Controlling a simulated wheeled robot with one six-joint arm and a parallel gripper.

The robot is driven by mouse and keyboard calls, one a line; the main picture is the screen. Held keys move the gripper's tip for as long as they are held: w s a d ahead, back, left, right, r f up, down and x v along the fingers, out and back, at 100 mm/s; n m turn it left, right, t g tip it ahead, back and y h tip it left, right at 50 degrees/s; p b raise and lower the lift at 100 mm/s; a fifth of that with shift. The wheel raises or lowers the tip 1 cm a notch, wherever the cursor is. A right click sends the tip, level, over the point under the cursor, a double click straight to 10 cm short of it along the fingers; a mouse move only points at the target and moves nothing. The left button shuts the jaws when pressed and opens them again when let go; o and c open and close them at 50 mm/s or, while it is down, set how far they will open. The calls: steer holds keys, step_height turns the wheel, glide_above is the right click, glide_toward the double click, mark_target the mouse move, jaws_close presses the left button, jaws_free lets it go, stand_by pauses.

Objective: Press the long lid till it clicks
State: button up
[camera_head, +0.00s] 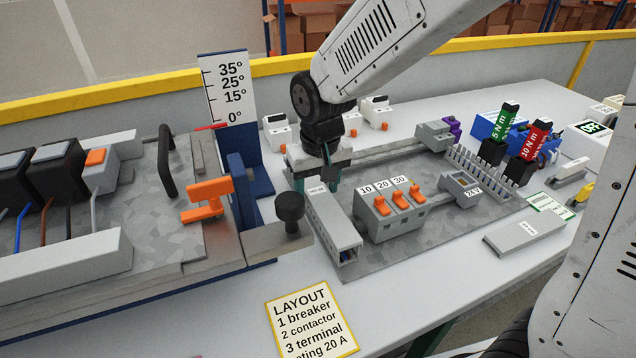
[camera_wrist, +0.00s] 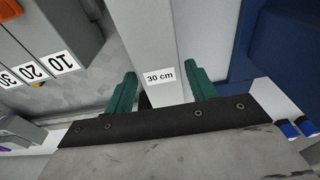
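The long lid (camera_wrist: 178,45) is a pale grey strip with a "30 cm" label. In the head view it (camera_head: 330,212) lies lengthwise along the top of a grey trunking (camera_head: 345,245), whose near end is open with something dark and blue inside. I cannot tell whether the lid is fully seated. My gripper (camera_head: 316,184) points down at the lid's far part. Its green fingers stand apart, one on each side of the lid near the label, as the wrist view (camera_wrist: 162,88) also shows. Whether they touch the lid's sides is unclear.
Grey breakers with orange levers (camera_head: 397,205) stand close to the right of the trunking. A blue stand with an angle scale (camera_head: 228,95) and a black knob (camera_head: 289,207) are to the left. A loose grey cover (camera_head: 524,238) lies on the table at right.

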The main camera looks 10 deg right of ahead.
steer(key=c, duration=0.7)
steer(key=shift+f, duration=0.25)
steer(key=o, duration=1.2)
steer(key=shift+c, duration=0.2)
